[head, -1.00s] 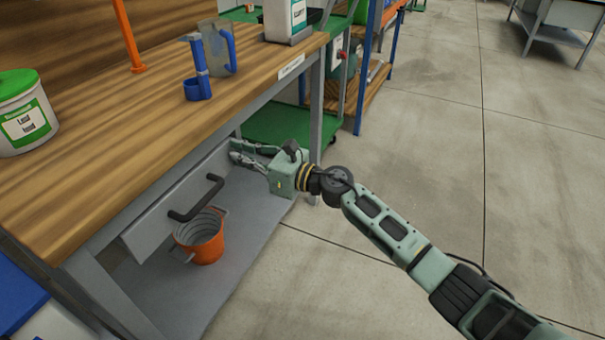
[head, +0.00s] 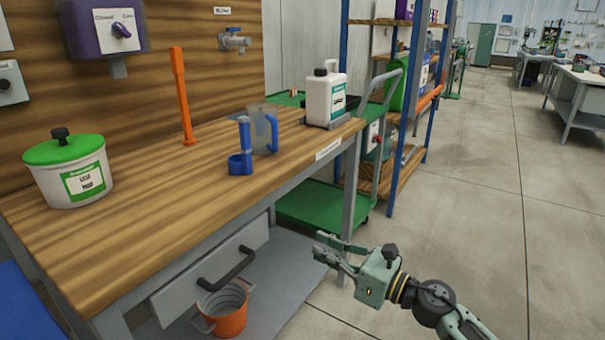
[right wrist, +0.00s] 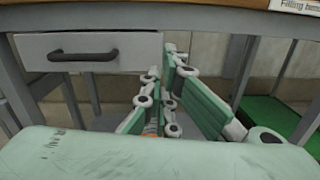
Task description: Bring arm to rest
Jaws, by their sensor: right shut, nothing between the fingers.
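My right gripper (head: 322,246) is in front of the wooden workbench (head: 150,225), below the level of its top and to the right of the drawer (head: 215,270). Its fingers point left toward the bench in the head view. It is shut with nothing held. The fingers also show in the right wrist view (right wrist: 165,95), with the drawer (right wrist: 90,55) and its dark handle beyond them at the left. The gripper touches nothing that I can see. My left gripper is not in view.
An orange bucket (head: 225,308) stands on the lower shelf under the drawer. A blue holder (head: 240,160), a jug (head: 264,130), a white canister (head: 326,95) and a green-lidded tub (head: 75,175) stand on the bench. A green cart (head: 315,205) is behind. Open floor lies to the right.

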